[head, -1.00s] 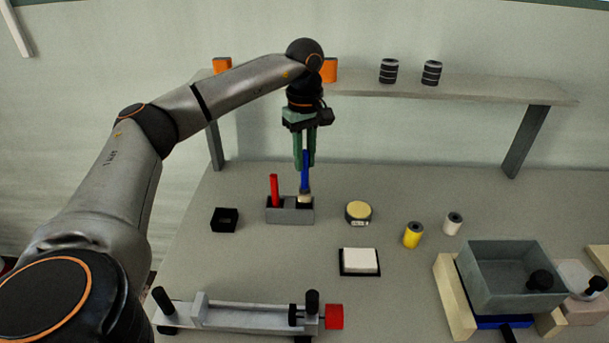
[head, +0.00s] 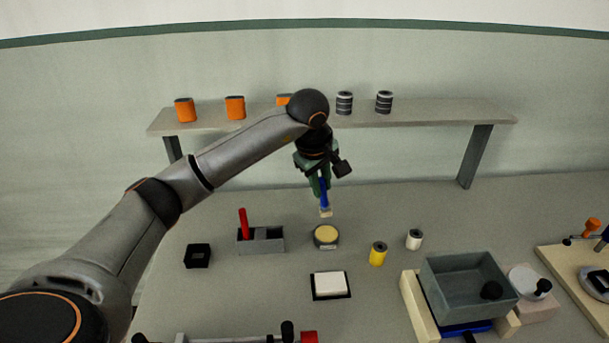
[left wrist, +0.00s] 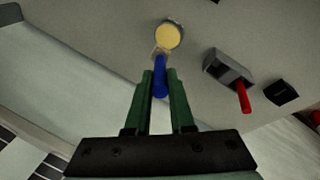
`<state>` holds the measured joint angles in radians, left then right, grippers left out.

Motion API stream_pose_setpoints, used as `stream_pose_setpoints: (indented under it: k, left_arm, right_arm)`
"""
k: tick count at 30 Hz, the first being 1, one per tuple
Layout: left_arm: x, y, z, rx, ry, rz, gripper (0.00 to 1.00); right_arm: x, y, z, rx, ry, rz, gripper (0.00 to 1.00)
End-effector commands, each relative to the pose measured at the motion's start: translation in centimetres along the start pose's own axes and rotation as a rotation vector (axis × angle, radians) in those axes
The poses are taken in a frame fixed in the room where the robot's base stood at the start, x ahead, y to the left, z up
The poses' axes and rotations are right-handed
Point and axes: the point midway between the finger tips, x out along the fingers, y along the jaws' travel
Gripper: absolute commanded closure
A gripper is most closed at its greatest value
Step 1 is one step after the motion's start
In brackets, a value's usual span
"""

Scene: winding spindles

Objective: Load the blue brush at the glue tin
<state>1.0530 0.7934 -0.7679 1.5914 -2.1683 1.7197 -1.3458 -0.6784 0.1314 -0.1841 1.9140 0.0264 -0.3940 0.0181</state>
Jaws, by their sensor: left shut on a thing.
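My left gripper (head: 319,187) is shut on the blue brush (head: 324,194), which hangs bristles down above the table. In the left wrist view the gripper's green fingers (left wrist: 160,92) close around the brush's blue handle (left wrist: 160,75). The glue tin (head: 326,236), a round grey tin with a pale yellow top, stands on the table just below and in front of the brush tip. The tin also shows in the left wrist view (left wrist: 168,35). The bristles appear above the tin's far side; I see no clear contact. My right gripper is not in view.
A grey holder (head: 268,246) with a red brush (head: 243,223) stands left of the tin. A black box (head: 198,256), a white pad (head: 330,285), a yellow spool (head: 378,253) and a white spool (head: 414,240) are near. A shelf (head: 430,113) with spools runs behind.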

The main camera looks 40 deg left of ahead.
Motion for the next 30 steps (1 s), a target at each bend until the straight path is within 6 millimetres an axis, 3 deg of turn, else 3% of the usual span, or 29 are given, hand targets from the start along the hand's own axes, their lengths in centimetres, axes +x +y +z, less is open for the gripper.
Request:
stream_pose_setpoints:
  k: [8,24,30]
  left_arm:
    - [0.4,0.3,0.6,-0.009,0.014,0.021,1.0]
    - [5.2,-1.2,1.3,-0.007,0.012,0.019,1.0]
    - [5.7,-1.3,1.3,-0.007,0.013,0.02,1.0]
  right_arm:
    - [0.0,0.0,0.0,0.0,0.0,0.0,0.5]
    - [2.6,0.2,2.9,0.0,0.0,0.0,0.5]
    - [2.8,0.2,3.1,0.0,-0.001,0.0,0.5]
